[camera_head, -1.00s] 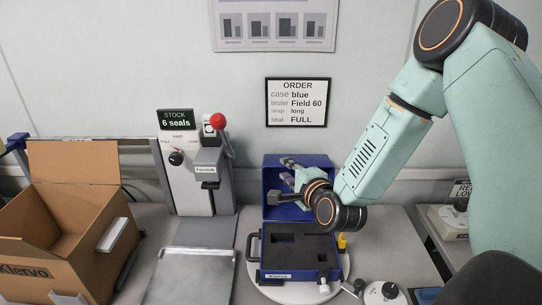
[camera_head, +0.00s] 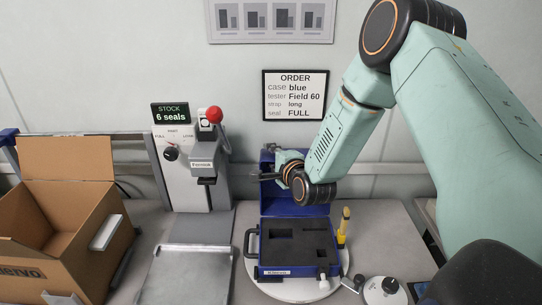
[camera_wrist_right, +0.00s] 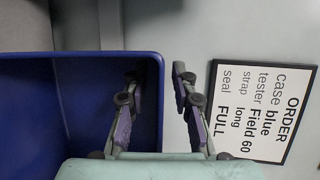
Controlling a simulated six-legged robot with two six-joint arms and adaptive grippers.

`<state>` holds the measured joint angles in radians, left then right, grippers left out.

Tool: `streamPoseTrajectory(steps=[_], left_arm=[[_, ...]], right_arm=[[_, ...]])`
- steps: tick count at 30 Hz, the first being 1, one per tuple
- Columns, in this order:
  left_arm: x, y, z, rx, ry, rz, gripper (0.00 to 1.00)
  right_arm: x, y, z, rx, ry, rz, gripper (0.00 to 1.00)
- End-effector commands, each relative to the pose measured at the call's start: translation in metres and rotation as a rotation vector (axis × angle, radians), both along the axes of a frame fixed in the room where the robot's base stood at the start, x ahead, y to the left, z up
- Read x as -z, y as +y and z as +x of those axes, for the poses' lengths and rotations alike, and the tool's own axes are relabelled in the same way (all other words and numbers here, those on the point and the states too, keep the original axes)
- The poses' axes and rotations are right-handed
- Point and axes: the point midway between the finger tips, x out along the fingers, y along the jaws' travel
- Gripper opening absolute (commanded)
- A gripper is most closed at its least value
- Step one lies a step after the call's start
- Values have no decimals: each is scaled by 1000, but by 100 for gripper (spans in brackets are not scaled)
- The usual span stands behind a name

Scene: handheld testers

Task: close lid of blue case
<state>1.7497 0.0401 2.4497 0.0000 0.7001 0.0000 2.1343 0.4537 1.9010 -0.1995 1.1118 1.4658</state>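The blue case (camera_head: 288,271) stands open on a white round turntable (camera_head: 335,292). Its dark foam insert (camera_head: 297,240) shows recesses and holds no tester that I can make out. The lid (camera_head: 290,203) stands upright at the back, partly hidden by my right arm. My right gripper (camera_head: 268,172) is at the upper part of the lid. In the right wrist view my gripper (camera_wrist_right: 155,75) is open, one finger over the lid's inner side (camera_wrist_right: 75,110) and one beyond its rim. Contact cannot be told. My left gripper is out of view.
An open cardboard box (camera_head: 68,230) stands at left. A press with a red-knobbed lever (camera_head: 215,115) and a metal tray (camera_head: 190,265) stand left of the case. A yellow item (camera_head: 344,226) is just right of it. A round knob device (camera_head: 383,290) is at front right.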

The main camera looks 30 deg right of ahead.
Motion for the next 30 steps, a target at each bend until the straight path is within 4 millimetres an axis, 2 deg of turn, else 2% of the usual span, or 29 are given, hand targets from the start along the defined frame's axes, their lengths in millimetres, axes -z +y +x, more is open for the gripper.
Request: streamPoseTrajectory(steps=[6,15,30], left_arm=[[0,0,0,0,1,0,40],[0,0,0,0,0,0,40],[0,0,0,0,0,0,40]], right_arm=[[0,-1,2,0,0,0,26],[0,-1,1,0,0,0,0],[1,0,1,0,2,0,0]])
